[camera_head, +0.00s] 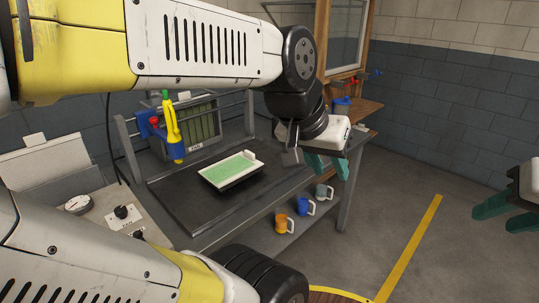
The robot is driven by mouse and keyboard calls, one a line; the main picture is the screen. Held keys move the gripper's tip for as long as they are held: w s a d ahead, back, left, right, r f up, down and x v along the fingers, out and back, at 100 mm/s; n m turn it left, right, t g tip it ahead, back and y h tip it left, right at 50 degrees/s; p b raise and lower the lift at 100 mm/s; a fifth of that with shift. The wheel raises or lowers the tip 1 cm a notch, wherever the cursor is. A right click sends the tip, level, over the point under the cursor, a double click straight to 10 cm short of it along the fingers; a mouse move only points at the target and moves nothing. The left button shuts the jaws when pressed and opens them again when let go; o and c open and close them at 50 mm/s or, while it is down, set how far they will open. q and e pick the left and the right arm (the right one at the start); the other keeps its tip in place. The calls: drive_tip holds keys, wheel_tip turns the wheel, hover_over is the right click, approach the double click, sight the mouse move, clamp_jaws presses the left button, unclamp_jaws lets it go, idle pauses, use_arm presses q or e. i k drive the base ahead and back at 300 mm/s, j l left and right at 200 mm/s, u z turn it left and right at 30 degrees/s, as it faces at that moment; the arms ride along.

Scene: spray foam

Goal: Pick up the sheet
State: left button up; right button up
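A flat green sheet (226,170) lies in a shallow white-rimmed tray (205,183) on the dark top of the workbench (175,200). My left gripper (328,167) hangs over the bench's right end, to the right of the tray and apart from it. Its teal fingers look spread, with nothing seen between them. My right gripper (505,213) is at the right edge of the picture, over open floor. Its teal fingers are apart and empty, and its body is partly cut off.
A rack (190,131) with greenish panels stands behind the tray, with a yellow and blue spray tool (174,140) in front of it. Orange (284,223) and blue (304,206) mugs and a grey one (323,191) stand on the lower shelf. The floor at right is clear.

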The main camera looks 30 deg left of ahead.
sight(221, 173)
drive_tip(key=i+u, duration=0.3)
drive_tip(key=i+l+u, duration=0.1)
drive_tip(key=i+u, duration=0.2)
drive_tip(key=i+j+u, duration=0.1)
drive_tip(key=u, duration=0.3)
drive_tip(key=i+u, duration=0.45)
drive_tip(key=u, duration=0.3)
drive_tip(key=i+l+u, duration=0.2)
drive_tip(key=u, duration=0.2)
